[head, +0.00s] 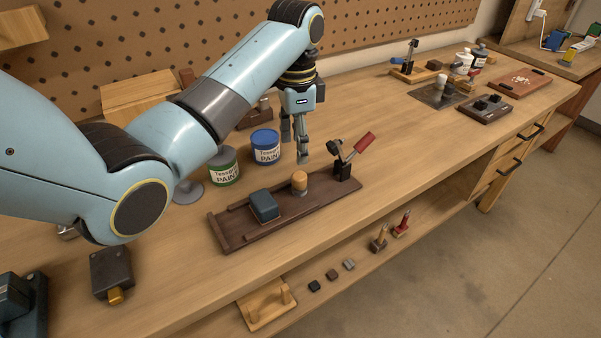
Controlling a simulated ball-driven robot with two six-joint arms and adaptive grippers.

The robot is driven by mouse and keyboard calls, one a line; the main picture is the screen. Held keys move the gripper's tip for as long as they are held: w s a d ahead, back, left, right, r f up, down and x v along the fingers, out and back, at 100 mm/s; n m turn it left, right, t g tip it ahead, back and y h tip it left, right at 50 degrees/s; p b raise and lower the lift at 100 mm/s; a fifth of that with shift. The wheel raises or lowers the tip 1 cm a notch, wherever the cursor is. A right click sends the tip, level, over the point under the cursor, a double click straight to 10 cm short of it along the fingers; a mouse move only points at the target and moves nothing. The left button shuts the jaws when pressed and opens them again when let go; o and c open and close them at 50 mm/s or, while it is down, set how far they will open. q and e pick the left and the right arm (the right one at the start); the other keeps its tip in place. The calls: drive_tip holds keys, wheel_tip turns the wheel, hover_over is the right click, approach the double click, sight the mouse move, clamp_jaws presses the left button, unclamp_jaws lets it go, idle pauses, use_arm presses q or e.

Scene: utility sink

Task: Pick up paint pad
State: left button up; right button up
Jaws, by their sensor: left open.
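A dark blue-grey block, which looks like the paint pad (265,206), lies on a long dark wooden tray (232,232) at the front of the workbench. My left gripper (296,150) points downward above the bench, behind the tray and to the right of the blue paint can. It is open, with nothing visible between its fingers, and stands apart from the pad. My right gripper is not in view.
The tray also holds a wooden knob (299,181) and a black holder (343,168) with a red-handled tool. A blue paint can (265,147) and a green paint can (224,167) stand behind it.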

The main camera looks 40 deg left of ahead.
sight(300, 175)
use_arm(q)
drive_tip(key=f, duration=0.4)
drive_tip(key=shift+s+d, duration=0.15)
drive_tip(key=shift+s, duration=0.1)
drive_tip(key=shift+w+f, duration=0.1)
drive_tip(key=shift+f, duration=0.2)
drive_tip(key=f, duration=0.4)
drive_tip(key=shift+w+d+f, duration=0.1)
drive_tip(key=shift+d+f, duration=0.1)
drive_tip(key=shift+f, duration=0.35)
drive_tip(key=c, duration=1.1)
wheel_tip(300, 175, up, 10)
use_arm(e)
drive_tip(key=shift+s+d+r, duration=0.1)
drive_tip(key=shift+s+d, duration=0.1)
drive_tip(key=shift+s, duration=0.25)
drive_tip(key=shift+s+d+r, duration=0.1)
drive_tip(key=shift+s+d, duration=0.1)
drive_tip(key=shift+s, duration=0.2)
